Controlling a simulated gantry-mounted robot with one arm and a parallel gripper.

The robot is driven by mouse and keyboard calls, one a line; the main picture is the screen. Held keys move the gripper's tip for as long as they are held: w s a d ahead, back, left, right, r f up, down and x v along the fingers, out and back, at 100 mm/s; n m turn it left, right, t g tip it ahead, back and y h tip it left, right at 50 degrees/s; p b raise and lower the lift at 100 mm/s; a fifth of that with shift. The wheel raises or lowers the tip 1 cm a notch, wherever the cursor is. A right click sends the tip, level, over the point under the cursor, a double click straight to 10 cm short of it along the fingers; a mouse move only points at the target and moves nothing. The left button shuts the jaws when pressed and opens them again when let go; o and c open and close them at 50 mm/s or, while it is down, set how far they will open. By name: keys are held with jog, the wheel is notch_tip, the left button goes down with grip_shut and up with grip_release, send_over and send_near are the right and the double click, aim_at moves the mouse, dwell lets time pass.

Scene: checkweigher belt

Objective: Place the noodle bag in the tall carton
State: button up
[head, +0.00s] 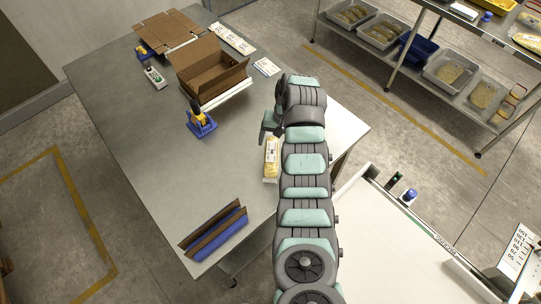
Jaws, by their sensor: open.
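The noodle bag (271,158) appears to be the small yellow and white packet lying on the grey table, just left of my arm, which may hide part of it. An open brown carton (209,70) stands toward the back of the table with its flaps up; I take it to be the tall carton. My gripper (266,130) is above the table, just beyond the bag in the picture and nearer to me than the carton. It is open and holds nothing that I can see. My arm hides part of the table's right side.
A blue and yellow tape dispenser (200,122) stands left of the carton's near side. Flattened cardboard (166,32) lies at the back. A blue holder with brown card (214,232) is at the near edge. The left middle of the table is clear. A shelf with bins (449,71) stands right.

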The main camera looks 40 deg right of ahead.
aim_at(273, 149)
jog(key=shift+w+a+f, duration=0.1)
jog(key=shift+w+f, duration=0.05)
jog(key=shift+f, duration=1)
jog(key=shift+w+a+f, duration=0.1)
jog(key=shift+f, duration=1)
jog(key=shift+w+a+f, duration=0.1)
jog(key=shift+w+f, duration=0.05)
jog(key=shift+f, duration=1)
jog(key=shift+c, duration=0.5)
grip_shut()
